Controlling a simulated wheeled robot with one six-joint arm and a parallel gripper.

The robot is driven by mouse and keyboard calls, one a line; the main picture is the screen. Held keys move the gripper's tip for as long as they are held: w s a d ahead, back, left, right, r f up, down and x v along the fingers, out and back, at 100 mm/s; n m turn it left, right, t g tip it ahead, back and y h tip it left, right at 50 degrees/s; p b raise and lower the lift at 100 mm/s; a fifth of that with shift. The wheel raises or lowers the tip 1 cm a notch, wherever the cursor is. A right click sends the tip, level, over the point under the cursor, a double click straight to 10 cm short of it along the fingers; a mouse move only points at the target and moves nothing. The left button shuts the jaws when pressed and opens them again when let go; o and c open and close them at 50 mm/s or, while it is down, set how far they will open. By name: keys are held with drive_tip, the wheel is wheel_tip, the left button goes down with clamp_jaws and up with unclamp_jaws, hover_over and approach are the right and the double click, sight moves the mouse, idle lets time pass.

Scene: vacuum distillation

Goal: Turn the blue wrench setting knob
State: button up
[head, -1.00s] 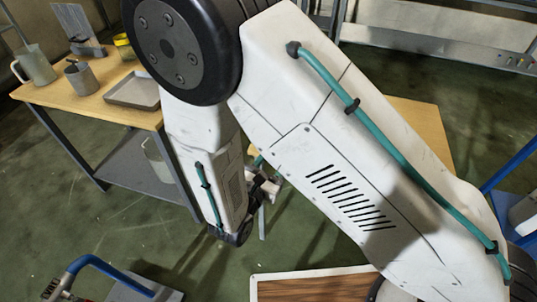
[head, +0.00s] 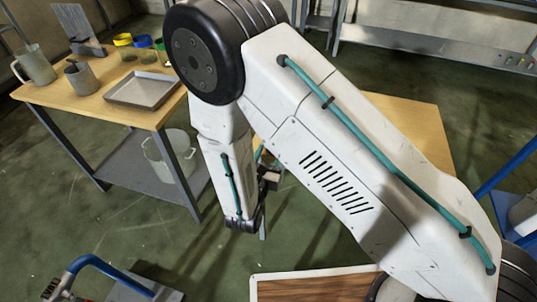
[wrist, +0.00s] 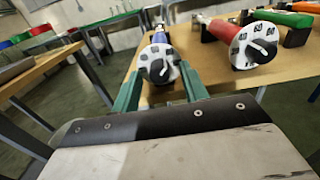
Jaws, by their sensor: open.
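The blue wrench (wrist: 161,38) lies on a wooden table in the wrist view, its end towards me. Its round white setting knob (wrist: 159,65), with dark marks and a dark pointer, faces the camera. My gripper (wrist: 160,73) is open, with one green finger on each side of the knob. I cannot tell whether either finger touches it. In the head view the wrench is hidden behind my arm, and only a dark part of the gripper end shows.
A red wrench (wrist: 222,32) with a similar knob lies close by on the right. Beyond it is a green-and-orange tool (wrist: 290,20). In the head view, a side table at left holds a grey tray (head: 142,89), a pitcher (head: 35,64) and several jars. Green floor lies between.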

clamp_jaws()
drive_tip(key=n, duration=0.4)
drive_tip(key=shift+n, duration=0.3)
drive_tip(key=n, duration=0.4)
drive_tip(key=shift+d+n, duration=0.1)
drive_tip(key=shift+n, duration=0.2)
drive_tip(key=n, duration=0.4)
drive_tip(key=shift+n, duration=2.2)
